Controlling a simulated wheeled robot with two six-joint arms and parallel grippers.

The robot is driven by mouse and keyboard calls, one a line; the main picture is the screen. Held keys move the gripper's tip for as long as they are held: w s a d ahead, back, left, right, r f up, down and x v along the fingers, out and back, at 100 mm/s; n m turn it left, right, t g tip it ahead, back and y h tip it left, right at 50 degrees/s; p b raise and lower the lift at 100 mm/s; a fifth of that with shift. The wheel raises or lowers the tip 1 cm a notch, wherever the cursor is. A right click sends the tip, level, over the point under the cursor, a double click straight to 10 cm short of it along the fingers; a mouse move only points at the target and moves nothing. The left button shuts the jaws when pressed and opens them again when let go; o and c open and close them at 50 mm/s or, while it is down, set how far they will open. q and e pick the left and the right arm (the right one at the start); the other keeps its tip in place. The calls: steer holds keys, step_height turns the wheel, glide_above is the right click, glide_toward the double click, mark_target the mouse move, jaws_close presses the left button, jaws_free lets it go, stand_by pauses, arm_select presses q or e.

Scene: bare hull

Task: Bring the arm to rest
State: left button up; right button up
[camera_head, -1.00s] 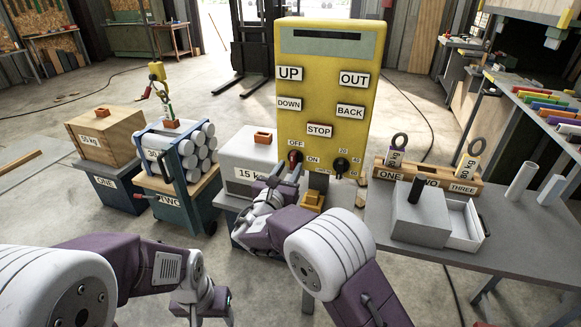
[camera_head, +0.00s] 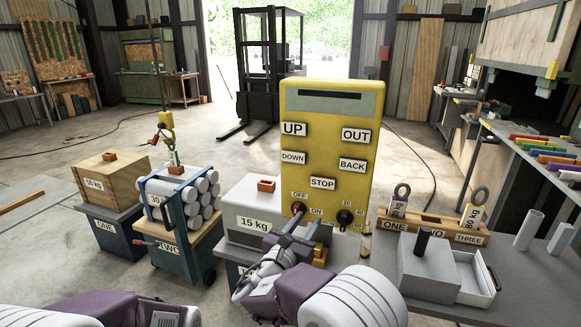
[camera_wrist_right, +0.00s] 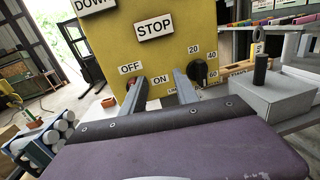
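My right gripper (camera_head: 307,224) reaches up from the bottom centre toward the lower part of the yellow control panel (camera_head: 330,105). In the right wrist view, its two grey fingers (camera_wrist_right: 159,86) stand apart in front of the panel (camera_wrist_right: 110,45), with the ON label partly between them. No object shows between the fingers. The left finger is close to the red OFF/ON knob (camera_wrist_right: 138,80); I cannot tell whether it touches. The black dial (camera_wrist_right: 199,71) is right of the right finger. Of my left arm, only purple and white links show at the bottom left; its gripper is out of view.
A grey 15 kg box (camera_head: 250,212) stands left of the panel. A cart of white cylinders (camera_head: 196,193) and a wooden box (camera_head: 112,177) are farther left. On the right, a table (camera_head: 425,303) holds a grey box (camera_head: 428,272) and a wooden rack (camera_head: 430,228). Open floor lies behind.

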steer(key=s+d+r+m+g+h+p, duration=0.1)
steer(key=d+r+m+g+h, duration=0.15)
steer(key=d, duration=0.55)
steer(key=s+d+r+m+g+h+p, duration=0.1)
steer(key=d+r+m+g+h+p, duration=0.15)
steer(key=d, duration=0.65)
steer(key=s+d+f+m+g+y+p, duration=0.1)
steer(key=s+d+f+m+g, duration=0.2)
steer(key=s+d, duration=0.2)
steer(key=s+d+f+m+g, duration=0.3)
steer(key=s+d+g, duration=0.1)
steer(key=s+d, duration=0.2)
steer(key=s+a+f+m+g+y+p, duration=0.1)
steer(key=s+f+m+g+y, duration=0.1)
steer(key=s+f+m+y, duration=0.3)
steer(key=s+a+f+m+g+y+p, duration=0.15)
steer(key=s+m, duration=0.25)
steer(key=s, duration=0.4)
arm_select(q)
step_height(320, 180, up, 8)
arm_select(e)
steer(key=s+a+f+m+y, duration=0.1)
steer(key=a+f+m+y, duration=0.4)
steer(key=a+m, duration=0.5)
steer(key=shift+s+a+f+m, duration=0.35)
steer(key=shift+f+m, duration=0.1)
steer(key=shift+m, duration=0.15)
